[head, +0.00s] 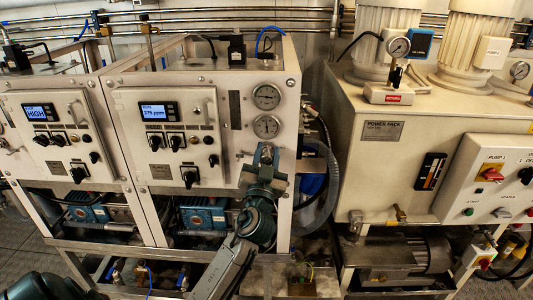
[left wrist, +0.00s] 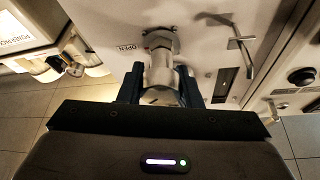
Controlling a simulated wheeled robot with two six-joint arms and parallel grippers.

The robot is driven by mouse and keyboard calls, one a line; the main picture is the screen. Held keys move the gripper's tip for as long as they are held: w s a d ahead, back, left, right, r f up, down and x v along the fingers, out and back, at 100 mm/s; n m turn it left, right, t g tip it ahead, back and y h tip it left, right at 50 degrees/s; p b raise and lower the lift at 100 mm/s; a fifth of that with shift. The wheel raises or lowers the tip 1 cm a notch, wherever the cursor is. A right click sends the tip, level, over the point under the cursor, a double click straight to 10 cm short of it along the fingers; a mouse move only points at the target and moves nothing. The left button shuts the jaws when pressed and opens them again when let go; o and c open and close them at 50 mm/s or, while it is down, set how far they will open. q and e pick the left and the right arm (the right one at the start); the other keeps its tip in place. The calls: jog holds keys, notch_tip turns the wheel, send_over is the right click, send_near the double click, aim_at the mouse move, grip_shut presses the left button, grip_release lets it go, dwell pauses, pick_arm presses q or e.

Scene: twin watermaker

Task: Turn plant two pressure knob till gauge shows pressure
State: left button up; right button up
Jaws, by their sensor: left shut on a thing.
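The plant two panel is the right one of two cream cabinets, with a display (head: 158,112) that seems to read 379 ppm. Two round gauges, an upper one (head: 266,96) and a lower one (head: 266,127), sit at its right side; their needles are too small to read surely. My left gripper (head: 265,162) is just below the gauges, at the pressure knob. In the left wrist view the silver knob (left wrist: 162,70) stands between the dark blue fingers of the left gripper (left wrist: 162,92), which is shut on it. An OPEN label is beside the knob. My right gripper is not in view.
A power pack (head: 382,131) with its own gauge (head: 398,47) stands to the right, with hoses in the gap between. The plant one cabinet (head: 52,110) is at the left. Black knobs (head: 178,142) and a lower frame rail (head: 120,250) are near my arm.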

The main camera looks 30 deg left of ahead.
pick_arm(q)
jog(key=m+h+p, duration=0.2)
jog(key=m, duration=0.2)
jog(key=shift+d+m+h+p, duration=0.1)
jog(key=shift+m+h+p, duration=0.45)
jog(key=shift+m, duration=0.45)
jog(key=shift+f, duration=0.1)
jog(key=o, duration=1)
